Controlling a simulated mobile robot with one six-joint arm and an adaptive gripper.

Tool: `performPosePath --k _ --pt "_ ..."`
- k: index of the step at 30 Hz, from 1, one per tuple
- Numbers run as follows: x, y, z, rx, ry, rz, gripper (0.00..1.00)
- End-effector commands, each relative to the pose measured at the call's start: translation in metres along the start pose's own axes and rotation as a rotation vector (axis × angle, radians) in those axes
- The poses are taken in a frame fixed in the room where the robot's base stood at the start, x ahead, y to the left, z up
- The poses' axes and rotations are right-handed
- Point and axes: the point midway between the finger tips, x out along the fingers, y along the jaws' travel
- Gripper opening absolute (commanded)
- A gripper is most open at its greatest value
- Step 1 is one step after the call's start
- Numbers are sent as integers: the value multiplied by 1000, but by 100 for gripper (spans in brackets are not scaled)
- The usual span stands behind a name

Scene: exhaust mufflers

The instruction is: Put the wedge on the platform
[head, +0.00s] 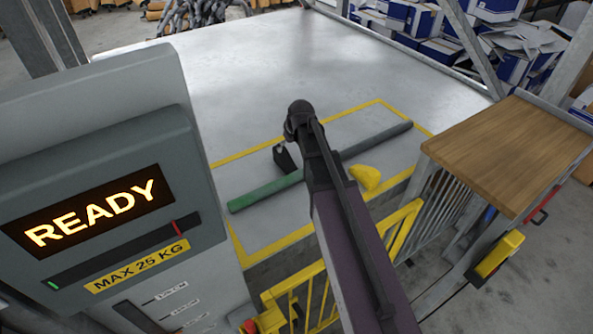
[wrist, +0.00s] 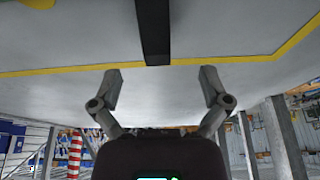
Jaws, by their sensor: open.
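A yellow rounded lump, which looks like the wedge (head: 366,178), lies on a flat grey surface (head: 335,190) inside a yellow outline, near its front edge, in the head view. This surface may be the platform; I cannot be sure. My gripper (head: 286,158) is at the far end of my arm, to the left of the wedge and apart from it. In the wrist view my gripper (wrist: 162,82) has its two fingers spread wide with nothing held between them. A yellow-green patch at the top left there may be the wedge, cut off by the frame.
A bar, green (head: 265,190) at its left and grey at its right, crosses the outlined area behind the wedge. A wooden-topped stand (head: 505,150) is at the right. A yellow gate (head: 300,300) stands in front. A READY display (head: 88,212) fills the left.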

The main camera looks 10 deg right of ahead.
Motion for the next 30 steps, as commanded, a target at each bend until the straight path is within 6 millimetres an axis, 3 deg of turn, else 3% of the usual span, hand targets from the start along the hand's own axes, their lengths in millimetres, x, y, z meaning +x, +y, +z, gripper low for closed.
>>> performPosePath --k 9,12,15,19,30 --pt "-38 -54 129 164 -209 16 96" --pt "-50 -68 167 223 -278 34 96" --pt "-60 -77 193 267 -327 50 96" --pt "-64 -81 206 294 -357 63 96" --pt "-64 -81 205 297 -360 63 96"
